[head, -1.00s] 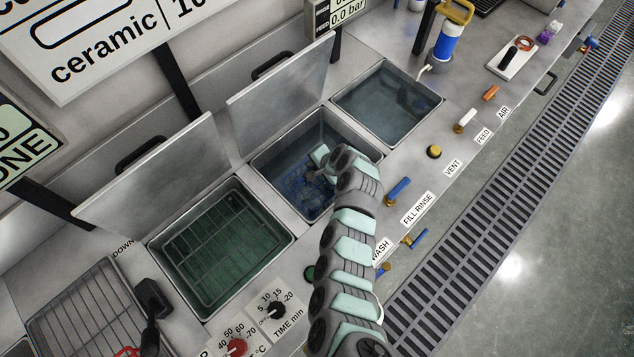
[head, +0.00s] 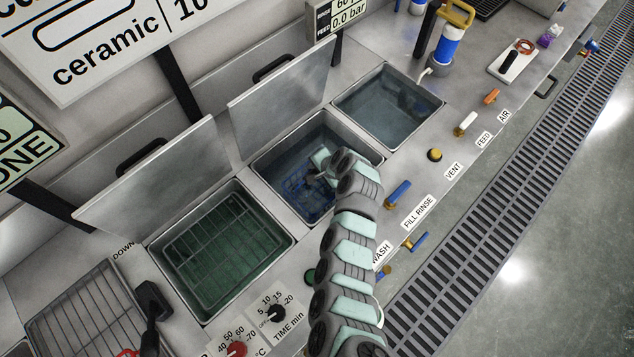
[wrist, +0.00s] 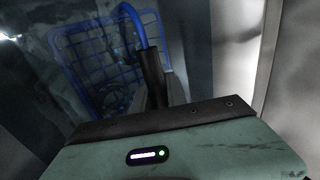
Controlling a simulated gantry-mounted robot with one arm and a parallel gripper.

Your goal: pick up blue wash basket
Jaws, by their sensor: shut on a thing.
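The blue wash basket (head: 301,190) is a wire-mesh basket low inside the middle sink basin, partly hidden by my arm. In the wrist view the basket (wrist: 80,62) shows its blue grid and a raised blue handle (wrist: 128,22). My gripper (wrist: 153,78) is shut on that handle, with its dark fingers around the lower end of the visible arc. In the head view my gripper (head: 322,172) reaches down into the middle basin. I cannot tell whether the basket is clear of the basin floor. Some dark shapes show behind the mesh, too dim to name.
The middle basin (head: 262,165) has a raised metal lid (head: 283,92) behind it. A basin with a green interior and wire rack (head: 222,240) lies to the left, and a water-filled basin (head: 388,103) to the right.

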